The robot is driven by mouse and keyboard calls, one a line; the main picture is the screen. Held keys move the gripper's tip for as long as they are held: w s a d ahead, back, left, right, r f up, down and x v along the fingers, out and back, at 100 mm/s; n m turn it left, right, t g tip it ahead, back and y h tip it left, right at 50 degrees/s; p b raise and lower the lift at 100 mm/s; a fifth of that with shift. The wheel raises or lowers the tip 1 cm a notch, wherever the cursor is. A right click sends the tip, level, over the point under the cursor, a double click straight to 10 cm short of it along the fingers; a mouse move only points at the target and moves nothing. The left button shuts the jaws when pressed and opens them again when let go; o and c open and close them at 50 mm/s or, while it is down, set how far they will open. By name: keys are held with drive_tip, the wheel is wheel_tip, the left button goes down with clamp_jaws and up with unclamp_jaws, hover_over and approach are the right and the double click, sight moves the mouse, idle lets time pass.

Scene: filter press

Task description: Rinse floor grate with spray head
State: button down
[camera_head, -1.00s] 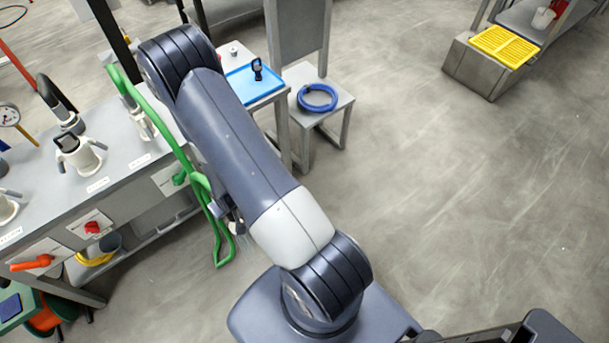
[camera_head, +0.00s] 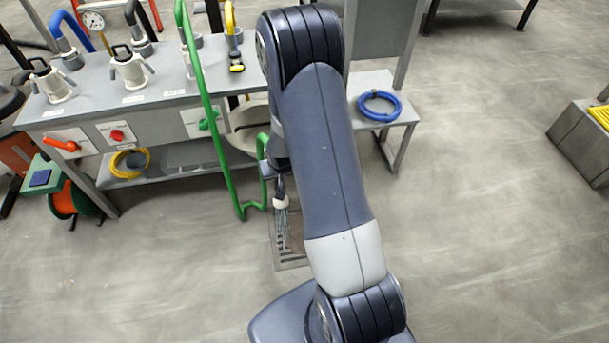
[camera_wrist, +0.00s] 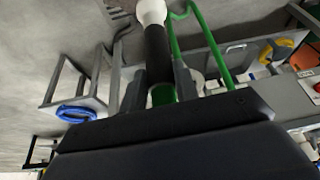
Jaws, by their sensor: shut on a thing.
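The spray head (camera_head: 281,202) has a white nozzle and a black handle and hangs nozzle-down over the floor grate (camera_head: 291,264). Pale streaks like water run from its nozzle onto the slotted grate. A brown patch shows on the grate's right part, partly hidden by my arm. My gripper (camera_wrist: 160,88) is shut on the spray head's black handle, with a finger on each side; the white nozzle shows at the top of the wrist view (camera_wrist: 151,12). The green hose (camera_head: 208,110) runs from the bench down to the floor and up to my gripper.
A grey bench (camera_head: 75,110) with white fittings, valves and a gauge (camera_head: 93,20) stands at the left. A small table (camera_head: 400,112) with a coiled blue hose (camera_head: 379,105) is behind my arm. A grey block (camera_head: 585,140) stands at right. Open floor lies around the grate.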

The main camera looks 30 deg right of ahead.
drive_tip(key=w+d+f+m+h+b, duration=0.1)
drive_tip(key=w+d+f+m+b, duration=0.15)
drive_tip(key=d+b, duration=0.95)
wheel_tip(320, 180, down, 8)
drive_tip(key=a+b, duration=0.2)
drive_tip(key=b, duration=0.6)
drive_tip(key=shift+a+b, duration=0.3)
drive_tip(key=shift+a, duration=0.05)
drive_tip(key=shift+a+r, duration=0.1)
